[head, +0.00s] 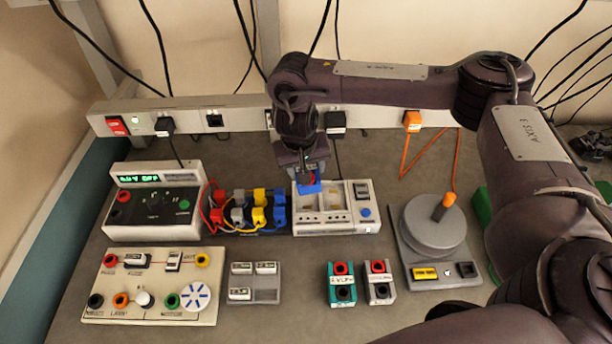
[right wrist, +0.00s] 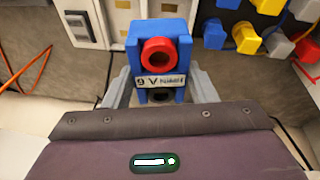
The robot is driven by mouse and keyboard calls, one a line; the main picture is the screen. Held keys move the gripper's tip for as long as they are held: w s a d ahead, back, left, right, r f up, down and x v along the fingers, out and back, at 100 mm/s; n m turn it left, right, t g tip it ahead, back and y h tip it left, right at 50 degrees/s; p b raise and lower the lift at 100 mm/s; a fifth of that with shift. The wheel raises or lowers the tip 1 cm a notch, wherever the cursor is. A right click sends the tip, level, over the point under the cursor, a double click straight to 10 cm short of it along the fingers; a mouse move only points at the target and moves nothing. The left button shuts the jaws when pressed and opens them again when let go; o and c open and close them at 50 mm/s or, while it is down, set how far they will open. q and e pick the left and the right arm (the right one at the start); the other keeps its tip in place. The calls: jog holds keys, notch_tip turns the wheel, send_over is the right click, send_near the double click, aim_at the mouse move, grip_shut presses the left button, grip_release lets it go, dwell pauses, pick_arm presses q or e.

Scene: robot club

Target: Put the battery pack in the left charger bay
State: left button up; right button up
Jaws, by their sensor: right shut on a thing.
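The battery pack (right wrist: 160,50) is a blue block with a red socket, a dark socket and a "9 V" label. My right gripper (head: 311,172) is shut on it, with grey fingers on both sides in the right wrist view (right wrist: 160,92). In the head view the pack (head: 309,187) is at the back left corner of the pale charger (head: 350,228), by its left bay (head: 309,204). I cannot tell its height over the charger; the gripper hides part of it. My left gripper is not in view.
Left of the charger stand coloured plugs (head: 258,215) and a meter box (head: 153,206). In front are a teal block (head: 341,287), a grey block (head: 379,285) and a small tray (head: 264,296). A round turntable device (head: 433,228) stands right. A power strip (head: 270,117) runs behind.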

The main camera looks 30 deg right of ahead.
notch_tip(320, 180, up, 2)
jog(key=shift+w+a, duration=0.1)
jog(key=shift+a+r+p, duration=0.1)
jog(key=shift+p, duration=0.3)
jog(key=shift+a+y+p, duration=0.2)
jog(key=shift+y+p, duration=0.2)
jog(key=shift+p, duration=0.15)
jog(key=shift+d+m+t+p, duration=0.3)
jog(key=shift+d+m+p, duration=0.15)
jog(key=shift+p, duration=0.3)
notch_tip(320, 180, down, 7)
jog(key=b, duration=0.3)
jog(key=shift+d+b, duration=0.15)
jog(key=shift+b, duration=0.2)
jog(key=shift+f, duration=1.55)
jog(key=shift+f, duration=0.1)
jog(key=o, duration=1.6)
jog(key=shift+c, duration=0.2)
